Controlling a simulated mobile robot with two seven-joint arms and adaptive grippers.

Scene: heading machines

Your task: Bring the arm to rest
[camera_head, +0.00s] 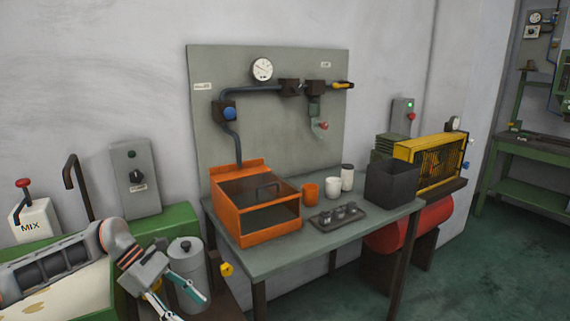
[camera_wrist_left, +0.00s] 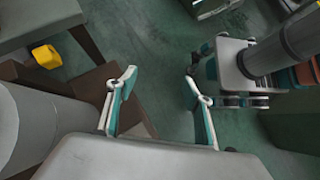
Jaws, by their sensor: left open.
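My left arm comes in from the left in the head view. Its left gripper (camera_head: 178,299) hangs at the lower left, in front of a grey lidded can (camera_head: 187,262). In the left wrist view the two teal-and-white fingers of the left gripper (camera_wrist_left: 158,85) stand apart with nothing between them, over dark green floor. The can also shows at the left edge of that view (camera_wrist_left: 30,125); whether a finger touches it I cannot tell.
A grey bench (camera_head: 335,240) holds an orange bin (camera_head: 262,228), an orange cup (camera_head: 310,191), white containers and a dark box (camera_head: 392,185). A yellow knob (camera_head: 226,269) sits at its left side. A green machine (camera_head: 165,222) lies beside my arm. Floor is free at the right.

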